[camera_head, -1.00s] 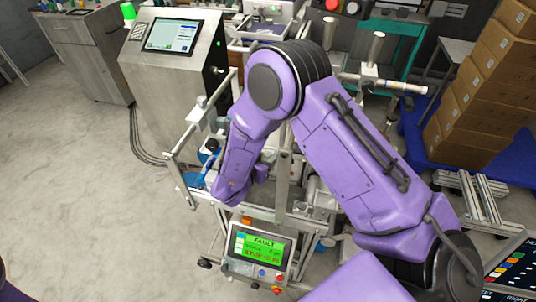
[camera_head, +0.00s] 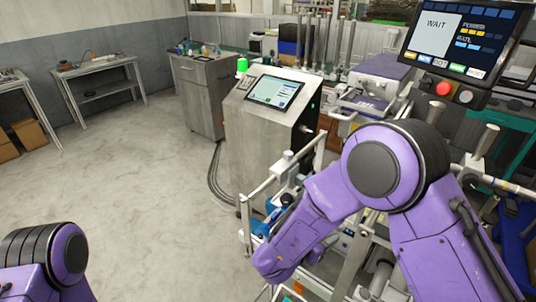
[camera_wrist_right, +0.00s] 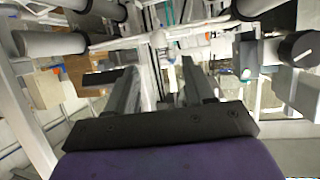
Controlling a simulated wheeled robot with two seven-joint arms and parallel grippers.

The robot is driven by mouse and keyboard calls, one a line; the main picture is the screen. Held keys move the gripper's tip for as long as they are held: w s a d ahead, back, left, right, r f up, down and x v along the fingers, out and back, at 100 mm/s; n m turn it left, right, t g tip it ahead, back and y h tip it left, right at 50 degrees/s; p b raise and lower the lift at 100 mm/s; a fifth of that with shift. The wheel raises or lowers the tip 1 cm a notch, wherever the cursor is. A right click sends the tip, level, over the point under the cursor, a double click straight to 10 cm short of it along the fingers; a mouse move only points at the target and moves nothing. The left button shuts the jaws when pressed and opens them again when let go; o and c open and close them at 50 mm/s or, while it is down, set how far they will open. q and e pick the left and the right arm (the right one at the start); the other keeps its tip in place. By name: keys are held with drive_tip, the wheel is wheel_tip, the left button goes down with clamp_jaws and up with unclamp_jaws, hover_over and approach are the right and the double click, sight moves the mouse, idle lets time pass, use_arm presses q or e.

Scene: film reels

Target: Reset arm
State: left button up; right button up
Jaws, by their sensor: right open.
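My purple right arm (camera_head: 375,190) reaches in from the lower right of the head view and bends down over a machine frame. Its gripper is hidden there by the forearm. In the right wrist view, my right gripper (camera_wrist_right: 155,80) has its two dark fingers apart, with nothing between them. Machine rollers and rods lie beyond the fingers. Part of my purple left arm (camera_head: 50,262) shows at the lower left corner of the head view, and its gripper is out of frame. No film reel can be made out.
A metal cabinet with a screen (camera_head: 273,92) stands left of my right arm. A monitor reading WAIT (camera_head: 458,45) hangs at upper right. Rollers (camera_wrist_right: 50,43) and a rod (camera_wrist_right: 165,35) are close to the right gripper. The grey floor (camera_head: 140,185) at left is clear.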

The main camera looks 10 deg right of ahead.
drive_tip(key=p+x, duration=0.1)
drive_tip(key=x, duration=0.7)
drive_tip(key=shift+a, duration=0.1)
